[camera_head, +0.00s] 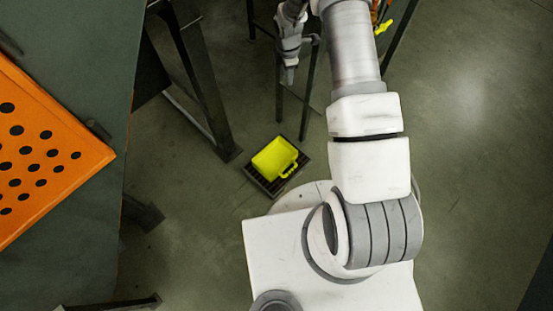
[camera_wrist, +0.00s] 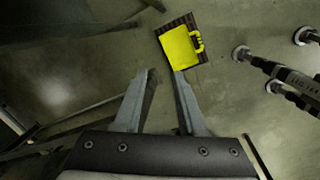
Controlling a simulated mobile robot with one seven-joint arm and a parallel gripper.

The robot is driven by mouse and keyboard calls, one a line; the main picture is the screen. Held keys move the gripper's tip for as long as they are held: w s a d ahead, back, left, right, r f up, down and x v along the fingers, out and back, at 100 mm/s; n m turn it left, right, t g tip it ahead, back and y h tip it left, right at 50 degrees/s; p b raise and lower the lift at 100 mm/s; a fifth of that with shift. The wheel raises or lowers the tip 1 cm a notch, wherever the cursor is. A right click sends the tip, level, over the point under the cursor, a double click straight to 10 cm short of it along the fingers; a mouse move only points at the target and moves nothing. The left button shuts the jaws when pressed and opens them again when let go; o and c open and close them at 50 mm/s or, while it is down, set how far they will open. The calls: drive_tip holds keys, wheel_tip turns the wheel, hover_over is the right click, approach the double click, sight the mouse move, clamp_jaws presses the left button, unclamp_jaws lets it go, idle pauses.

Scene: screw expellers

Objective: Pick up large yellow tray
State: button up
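The large yellow tray (camera_head: 274,158) sits on a dark slatted grate on the floor, left of my arm in the head view. It has a handle loop on its right side. In the wrist view the yellow tray (camera_wrist: 179,48) lies beyond my fingertips, nearest the right finger. My gripper (camera_wrist: 162,73) is open, with its two fingers apart and nothing between them. In the head view my gripper (camera_head: 290,72) hangs near the top; how far it is above the floor is hard to tell.
The dark grate (camera_head: 262,181) shows around the tray. An orange perforated panel (camera_head: 52,150) rests on a dark green surface (camera_head: 90,60) at left. Dark metal legs (camera_head: 205,95) stand left of the tray. Open floor (camera_head: 470,130) lies at right.

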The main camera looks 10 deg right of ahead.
drive_tip(key=s+f+n+b, duration=0.3)
drive_tip(key=f+b, duration=0.1)
drive_tip(key=f, duration=1.5)
drive_tip(key=n+g+b, duration=0.1)
drive_tip(key=n+b, duration=0.2)
drive_tip(key=b, duration=0.5)
hover_over(285, 166)
drive_tip(key=shift+y, duration=0.3)
drive_tip(key=f, duration=2.7)
drive_tip(key=shift+w+d+f, duration=0.25)
drive_tip(key=shift+w+f, duration=0.1)
drive_tip(key=shift+w, duration=0.05)
drive_tip(key=shift+s+a+f+b, duration=0.1)
drive_tip(key=shift+f+b, duration=0.4)
drive_tip(key=shift+f, duration=0.45)
drive_tip(key=shift+s+a+f+b, duration=0.15)
drive_tip(key=shift+f+b, duration=0.3)
drive_tip(key=shift+f, duration=0.55)
drive_tip(key=shift+s+a+f+b, duration=0.1)
drive_tip(key=shift+f+b, duration=0.4)
drive_tip(key=shift+f, duration=0.45)
clamp_jaws()
drive_tip(key=shift+r, duration=0.1)
